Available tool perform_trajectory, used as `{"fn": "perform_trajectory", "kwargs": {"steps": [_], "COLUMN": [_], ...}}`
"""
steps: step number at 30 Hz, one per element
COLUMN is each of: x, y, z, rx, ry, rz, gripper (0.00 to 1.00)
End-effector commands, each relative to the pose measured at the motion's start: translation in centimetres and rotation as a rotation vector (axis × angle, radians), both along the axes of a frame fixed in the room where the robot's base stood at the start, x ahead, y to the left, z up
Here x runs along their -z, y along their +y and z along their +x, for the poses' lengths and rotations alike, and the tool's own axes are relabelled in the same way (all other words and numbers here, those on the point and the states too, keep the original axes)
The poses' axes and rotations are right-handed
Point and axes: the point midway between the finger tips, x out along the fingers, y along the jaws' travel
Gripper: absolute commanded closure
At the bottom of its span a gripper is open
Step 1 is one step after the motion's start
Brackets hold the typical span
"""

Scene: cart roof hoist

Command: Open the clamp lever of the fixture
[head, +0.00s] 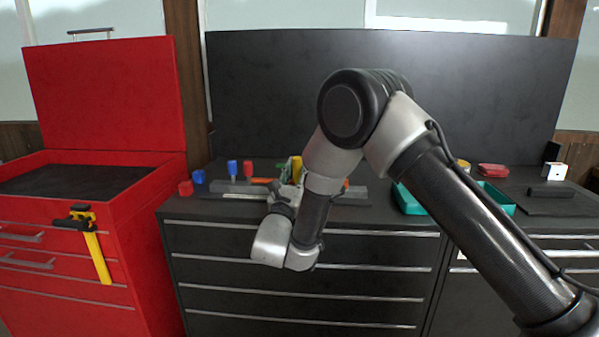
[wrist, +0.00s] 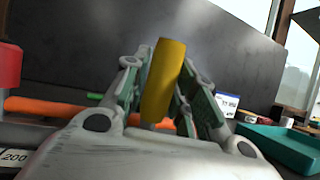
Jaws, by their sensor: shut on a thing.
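A yellow lever (wrist: 165,78) stands tilted between the two fingers of my gripper (wrist: 162,95) in the wrist view. The green finger pads lie close on both sides of it, and my gripper is shut on it. In the head view the yellow lever (head: 296,168) shows only partly above the bench, behind my wrist. The fixture body under the lever is mostly hidden by my gripper and arm in both views.
A red tool cabinet (head: 160,220) with a yellow-and-black clamp (head: 95,240) on its front stands left. Blue and red-topped items stand on the dark bench (head: 400,224). A teal tray (head: 410,204) lies right. An orange bar (wrist: 45,107) lies beside my gripper.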

Motion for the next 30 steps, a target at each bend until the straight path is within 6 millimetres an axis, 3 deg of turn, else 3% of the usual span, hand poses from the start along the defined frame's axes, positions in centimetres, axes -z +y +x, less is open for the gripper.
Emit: {"fn": "perform_trajectory", "kwargs": {"steps": [5,6,9,21,30], "x": [0.0,0.0,0.0,0.3,3.0], "y": [0.0,0.0,0.0,0.1,1.4], "z": [-0.1,-0.1,-0.1,-0.5,-5.8], "rx": [-0.002,-0.002,-0.001,-0.001,-0.005], "ry": [0.000,0.000,0.001,0.003,0.004], "rz": [0.000,-0.001,0.000,-0.001,-0.003], "gripper": [1.00,0.69,0.51,0.51,0.51]}}
